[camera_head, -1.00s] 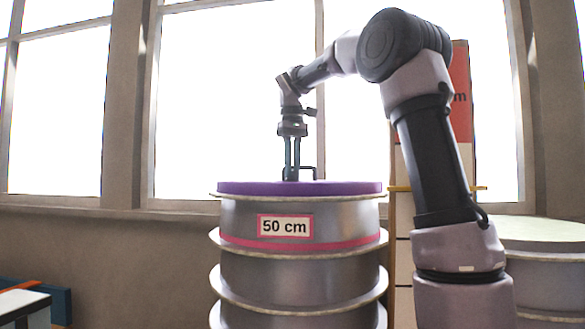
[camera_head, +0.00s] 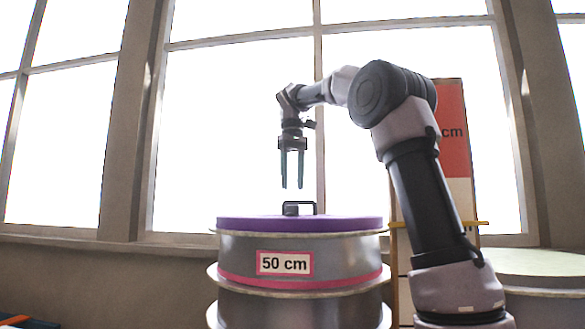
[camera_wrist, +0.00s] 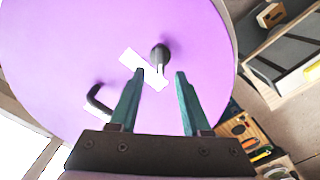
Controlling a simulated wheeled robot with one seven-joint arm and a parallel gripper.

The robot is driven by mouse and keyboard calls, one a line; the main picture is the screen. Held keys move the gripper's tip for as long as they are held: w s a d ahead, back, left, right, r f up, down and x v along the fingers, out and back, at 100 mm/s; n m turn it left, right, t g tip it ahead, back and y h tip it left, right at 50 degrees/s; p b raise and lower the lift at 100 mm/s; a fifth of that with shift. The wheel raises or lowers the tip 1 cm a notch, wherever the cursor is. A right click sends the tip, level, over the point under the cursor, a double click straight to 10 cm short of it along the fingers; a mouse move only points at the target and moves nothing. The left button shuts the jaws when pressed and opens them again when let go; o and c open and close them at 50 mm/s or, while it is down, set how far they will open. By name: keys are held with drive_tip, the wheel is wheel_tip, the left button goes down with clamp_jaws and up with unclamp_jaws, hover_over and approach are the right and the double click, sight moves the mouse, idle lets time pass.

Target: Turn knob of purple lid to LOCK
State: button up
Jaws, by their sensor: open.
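The purple lid (camera_head: 345,223) lies flat on a grey ribbed drum labelled 50 cm. In the wrist view the lid (camera_wrist: 60,50) fills most of the picture. A dark knob (camera_wrist: 160,54) stands near its middle, beside a white label strip (camera_wrist: 130,58); no lettering is readable, so I cannot tell its setting. The knob (camera_head: 291,209) is a small block in the head view. A black bent handle (camera_wrist: 97,101) rises from the lid. My gripper (camera_head: 292,186) points down, open and empty, above the knob and clear of it. Its fingertips (camera_wrist: 160,74) are apart.
The drum (camera_head: 345,252) stands before large bright windows. A second pale-topped drum (camera_head: 540,262) is at the right. A tall red and white measuring board (camera_head: 452,115) stands behind my arm. Shelving with tools (camera_wrist: 240,130) shows at the wrist view's right.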

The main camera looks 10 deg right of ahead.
sight(292, 210)
drive_tip(key=shift+r, duration=2.35)
drive_tip(key=shift+n, duration=0.6)
wheel_tip(292, 210, down, 10)
drive_tip(key=shift+f, duration=0.15)
clamp_jaws()
